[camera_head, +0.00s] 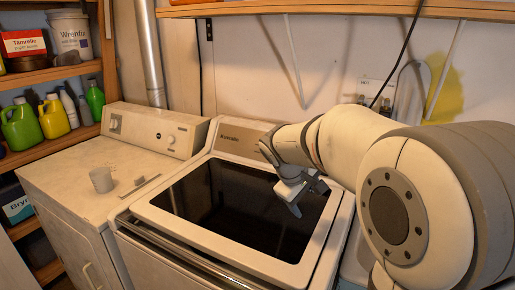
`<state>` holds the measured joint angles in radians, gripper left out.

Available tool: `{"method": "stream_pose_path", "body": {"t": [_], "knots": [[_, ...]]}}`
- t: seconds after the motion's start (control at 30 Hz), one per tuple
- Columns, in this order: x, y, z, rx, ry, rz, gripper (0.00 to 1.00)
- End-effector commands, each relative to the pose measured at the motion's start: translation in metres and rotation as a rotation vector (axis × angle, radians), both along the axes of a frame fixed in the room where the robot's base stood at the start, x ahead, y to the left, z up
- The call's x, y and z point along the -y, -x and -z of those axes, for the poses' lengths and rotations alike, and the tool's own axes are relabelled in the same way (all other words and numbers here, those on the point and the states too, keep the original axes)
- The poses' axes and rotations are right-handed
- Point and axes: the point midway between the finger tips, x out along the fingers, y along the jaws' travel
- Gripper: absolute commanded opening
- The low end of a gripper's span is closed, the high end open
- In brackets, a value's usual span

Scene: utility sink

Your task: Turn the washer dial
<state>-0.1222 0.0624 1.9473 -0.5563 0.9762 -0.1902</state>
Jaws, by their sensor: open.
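The top-loading machine with a dark glass lid (225,215) stands in the middle, and its lid is shut. Its rear console (238,137) carries a dark label; the console's right part is hidden behind my arm, and no dial shows on the visible part. The white machine to its left (75,170) has a console with a small round dial (171,139). My gripper (306,196) is open and empty, above the right part of the glass lid, in front of the console and apart from it.
Shelves with bottles and a bucket (71,36) stand at left. A wooden shelf (350,9) with brackets runs above. The space over the glass lid's left part is free.

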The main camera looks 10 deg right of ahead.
Motion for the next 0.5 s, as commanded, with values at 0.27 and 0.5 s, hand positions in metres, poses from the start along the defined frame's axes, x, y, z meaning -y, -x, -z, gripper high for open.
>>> {"method": "stream_pose_path", "body": {"t": [0.27, 0.5], "knots": [[-0.02, -0.156, -0.007, -0.042, 0.382, -0.298, 0.66], [-0.059, -0.263, 0.007, -0.064, 0.711, -0.507, 0.66]]}}
